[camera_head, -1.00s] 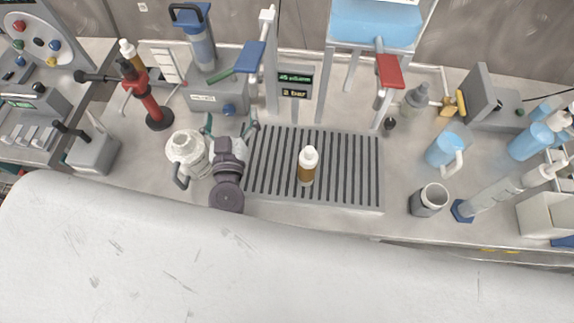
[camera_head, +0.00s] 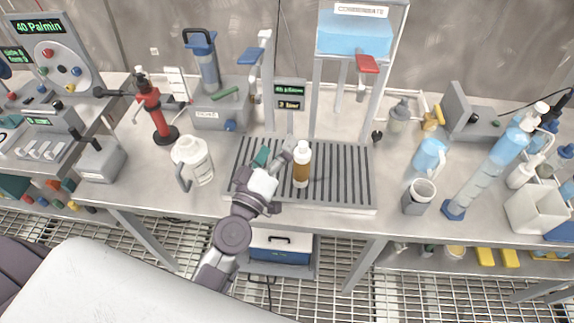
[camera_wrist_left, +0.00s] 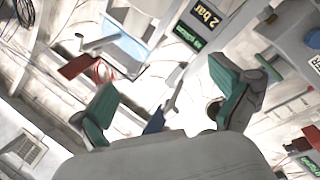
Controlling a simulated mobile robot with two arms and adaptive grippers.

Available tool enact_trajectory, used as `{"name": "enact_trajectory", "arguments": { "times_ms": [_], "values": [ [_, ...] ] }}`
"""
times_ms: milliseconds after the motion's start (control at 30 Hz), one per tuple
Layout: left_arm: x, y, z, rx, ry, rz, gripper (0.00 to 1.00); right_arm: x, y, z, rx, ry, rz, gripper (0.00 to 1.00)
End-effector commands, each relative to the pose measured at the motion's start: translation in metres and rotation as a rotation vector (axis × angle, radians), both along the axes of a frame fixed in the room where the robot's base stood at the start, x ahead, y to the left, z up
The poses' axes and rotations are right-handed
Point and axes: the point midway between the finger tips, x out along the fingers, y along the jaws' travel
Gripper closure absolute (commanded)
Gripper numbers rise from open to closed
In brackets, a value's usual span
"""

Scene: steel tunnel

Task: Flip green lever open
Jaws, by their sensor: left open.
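The green lever (camera_head: 226,94) lies slanted at the top of a grey box (camera_head: 218,112), at the back of the bench, left of centre. My left gripper (camera_head: 276,153) is over the slatted tray, in front and to the right of the lever, and apart from it. It is open, with nothing seen between its fingers. In the left wrist view its two green-padded fingers (camera_wrist_left: 168,105) are spread wide. A green piece at that view's right edge may be the lever; I cannot tell. My right gripper is not in view.
A brown bottle with a white cap (camera_head: 302,165) stands on the slatted tray (camera_head: 350,180) close to my gripper. A white jug (camera_head: 195,160) stands left of it. A blue lever (camera_head: 249,55) and a red lever (camera_head: 367,63) are on stands at the back.

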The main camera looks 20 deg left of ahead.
Motion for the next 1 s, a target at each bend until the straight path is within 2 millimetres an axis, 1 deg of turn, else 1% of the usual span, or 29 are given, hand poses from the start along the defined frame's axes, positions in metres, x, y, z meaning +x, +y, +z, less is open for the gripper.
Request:
{"name": "enact_trajectory", "arguments": {
  "times_ms": [167, 433, 467, 533, 600, 667, 733, 767, 800, 867, 900, 933, 1000],
  "values": [
    [0.001, -0.002, 0.0, -0.036, 0.006, -0.023, 0.0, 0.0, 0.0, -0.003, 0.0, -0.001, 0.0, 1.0],
    [0.001, -0.002, 0.0, -0.041, 0.007, -0.027, 0.0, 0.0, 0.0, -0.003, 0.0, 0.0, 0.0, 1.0],
    [0.001, -0.002, 0.0, -0.04, 0.007, -0.027, 0.02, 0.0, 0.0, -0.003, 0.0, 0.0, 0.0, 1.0],
    [0.0, -0.003, 0.0, -0.035, 0.009, -0.034, 0.13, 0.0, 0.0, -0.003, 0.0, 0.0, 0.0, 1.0],
    [-0.003, -0.01, -0.001, -0.004, 0.02, -0.063, 0.25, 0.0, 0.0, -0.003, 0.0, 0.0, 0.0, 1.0],
    [-0.008, -0.021, -0.004, 0.047, 0.041, -0.116, 0.35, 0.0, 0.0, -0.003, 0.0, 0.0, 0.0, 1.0],
    [-0.02, -0.039, -0.014, 0.147, 0.092, -0.207, 0.47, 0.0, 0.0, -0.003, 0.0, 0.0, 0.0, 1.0],
    [-0.026, -0.047, -0.02, 0.197, 0.124, -0.251, 0.52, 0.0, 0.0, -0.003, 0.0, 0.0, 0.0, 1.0],
    [-0.037, -0.056, -0.031, 0.272, 0.174, -0.311, 0.58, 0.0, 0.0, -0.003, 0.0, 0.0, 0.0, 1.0],
    [-0.055, -0.066, -0.051, 0.387, 0.269, -0.396, 0.68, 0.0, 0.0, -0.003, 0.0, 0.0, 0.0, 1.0],
    [-0.068, -0.069, -0.065, 0.46, 0.339, -0.442, 0.75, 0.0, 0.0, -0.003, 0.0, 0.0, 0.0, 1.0],
    [-0.077, -0.069, -0.075, 0.508, 0.39, -0.47, 0.8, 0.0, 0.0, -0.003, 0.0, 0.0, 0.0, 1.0],
    [-0.097, -0.065, -0.096, 0.605, 0.505, -0.518, 0.92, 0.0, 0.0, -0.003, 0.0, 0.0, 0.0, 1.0]
  ]
}}
